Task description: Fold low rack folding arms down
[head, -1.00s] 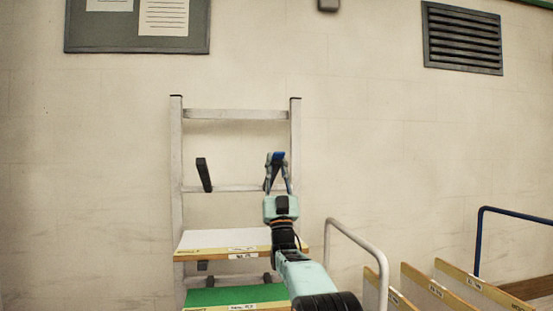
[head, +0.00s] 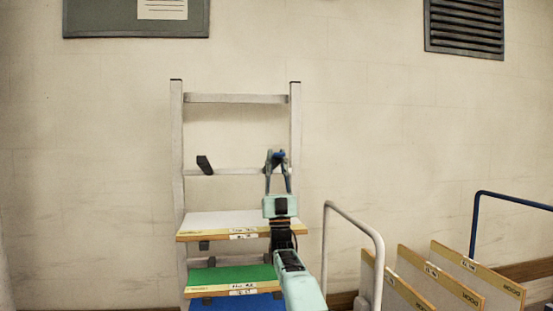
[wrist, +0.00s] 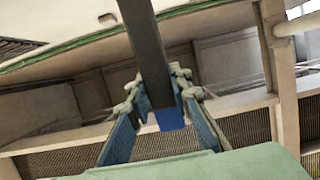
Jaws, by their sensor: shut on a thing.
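The rack (head: 177,140) is a pale upright frame against the wall. On its upper part is a pair of dark folding arms. The left folding arm (head: 205,164) sticks out from the middle crossbar, tilted and foreshortened, with nothing on it. My gripper (head: 275,158) is at the right folding arm, mostly hidden behind my fingers in the head view. In the wrist view, this dark bar (wrist: 146,45) runs down to a blue end (wrist: 170,118) between my fingers, and my gripper is shut on it.
Below, the rack carries a white panel (head: 225,220), a green panel (head: 230,275) and a blue one (head: 240,303). To the right stand a pale rail (head: 350,226), several upright panels (head: 480,275) and a blue rail (head: 510,202).

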